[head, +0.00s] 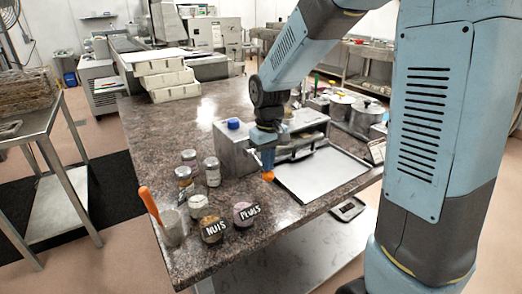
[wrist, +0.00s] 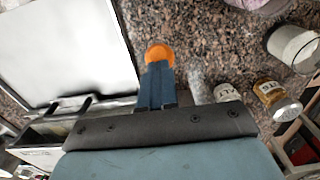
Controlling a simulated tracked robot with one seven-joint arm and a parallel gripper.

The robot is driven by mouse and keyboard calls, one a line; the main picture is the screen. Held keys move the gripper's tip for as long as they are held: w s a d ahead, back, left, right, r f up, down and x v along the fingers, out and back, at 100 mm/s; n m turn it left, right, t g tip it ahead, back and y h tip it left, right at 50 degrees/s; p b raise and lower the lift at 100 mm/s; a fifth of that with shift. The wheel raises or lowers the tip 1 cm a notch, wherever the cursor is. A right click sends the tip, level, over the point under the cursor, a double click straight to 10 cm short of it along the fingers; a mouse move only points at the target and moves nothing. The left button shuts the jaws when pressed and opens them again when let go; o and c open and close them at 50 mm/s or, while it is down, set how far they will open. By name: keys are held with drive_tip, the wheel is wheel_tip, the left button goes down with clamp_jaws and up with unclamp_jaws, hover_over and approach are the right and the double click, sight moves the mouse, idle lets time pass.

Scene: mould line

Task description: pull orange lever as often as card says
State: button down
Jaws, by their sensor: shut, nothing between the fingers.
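The orange lever knob (head: 268,176) shows at the front left of the metal machine (head: 234,150), low over the counter. In the wrist view the orange knob (wrist: 158,52) is right at the tips of my fingers. My gripper (head: 266,163) points down above it in the head view. Its blue fingers (wrist: 156,80) are together with nothing between them. I cannot tell whether they touch the knob. The lever's shaft is hidden. A small pale card (head: 377,151) stands right of the flat tray; its writing is too small to read.
The grey tray (head: 322,174) lies right of my gripper. Several jars (head: 212,171) stand on the left, with lidded pots marked NUTS (head: 213,230) and PLUMS (head: 245,214). A cup (head: 173,229) holds an orange-handled tool. Metal pots (head: 366,117) stand behind the tray.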

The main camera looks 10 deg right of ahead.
idle(0.3)
wheel_tip(320, 180, up, 13)
idle(1.5)
idle(0.7)
drive_tip(key=s+d+r+m+t, duration=0.1)
drive_tip(key=s+d+m+t, duration=0.1)
drive_tip(key=s+d, duration=0.4)
drive_tip(key=s+d+r+m+t, duration=0.1)
drive_tip(key=s+d+m+t, duration=0.2)
drive_tip(key=s, duration=1)
drive_tip(key=d, duration=0.3)
drive_tip(key=shift+r+t, duration=0.3)
drive_tip(key=shift+r, duration=0.05)
